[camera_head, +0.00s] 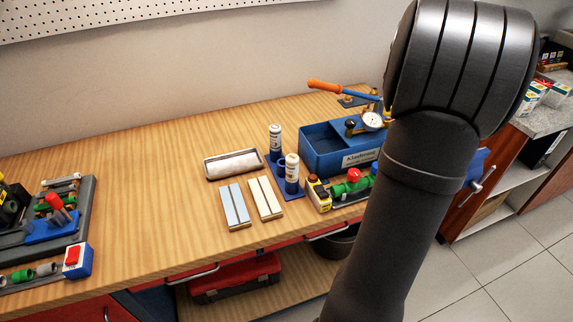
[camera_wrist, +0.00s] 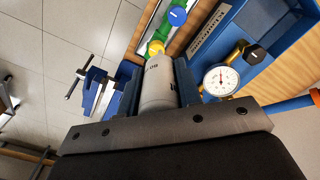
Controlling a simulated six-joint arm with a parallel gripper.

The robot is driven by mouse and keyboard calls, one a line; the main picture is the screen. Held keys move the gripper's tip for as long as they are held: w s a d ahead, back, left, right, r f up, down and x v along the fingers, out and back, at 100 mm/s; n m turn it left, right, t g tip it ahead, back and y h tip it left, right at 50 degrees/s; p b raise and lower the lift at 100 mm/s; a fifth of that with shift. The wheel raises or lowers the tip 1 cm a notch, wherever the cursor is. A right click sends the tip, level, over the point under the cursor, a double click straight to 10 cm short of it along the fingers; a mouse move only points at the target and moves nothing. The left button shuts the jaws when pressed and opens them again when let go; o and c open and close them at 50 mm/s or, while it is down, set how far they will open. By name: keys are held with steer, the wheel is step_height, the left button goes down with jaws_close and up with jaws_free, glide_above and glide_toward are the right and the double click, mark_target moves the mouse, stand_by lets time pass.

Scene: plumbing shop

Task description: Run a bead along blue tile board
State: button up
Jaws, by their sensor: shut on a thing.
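The blue tile board (camera_head: 235,206) lies flat on the wooden bench, a light-blue piece with a dark seam along it. A cream tile board (camera_head: 265,197) lies just to its right. In the wrist view my gripper (camera_wrist: 158,88) is shut on a grey-white cylindrical cartridge (camera_wrist: 159,80). A yellow part shows at its far end; I cannot tell whether it is the nozzle or belongs to the pipework behind. In the head view my arm hides the gripper and the held cartridge. Two other white-and-blue cartridges (camera_head: 275,140) (camera_head: 291,168) stand upright behind the boards.
A blue pump box (camera_head: 325,152) with a gauge (camera_head: 372,121) and orange handle stands right of the cartridges. Green pipework (camera_head: 352,186) lies before it. A paint-roller tray (camera_head: 232,164) is behind the boards. A vice (camera_head: 480,172) is at right.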

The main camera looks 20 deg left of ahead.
steer(key=s+a+f+n, duration=0.2)
steer(key=s+a, duration=0.3)
steer(key=a, duration=0.7)
steer(key=s+a+f+n, duration=0.15)
steer(key=s+a, duration=0.25)
steer(key=a, duration=0.7)
steer(key=s+a+f+n, duration=0.1)
steer(key=s+a+f, duration=0.3)
steer(key=a, duration=0.8)
steer(key=s+a+f+n, duration=0.1)
steer(key=s+a+f, duration=0.3)
steer(key=s+a, duration=0.2)
steer(key=shift+s+a+f, duration=0.2)
steer(key=shift+s+a, duration=0.05)
steer(key=shift+s, duration=0.95)
steer(key=shift+n, duration=0.25)
steer(key=shift+o, duration=1.3)
steer(key=shift+f, duration=0.75)
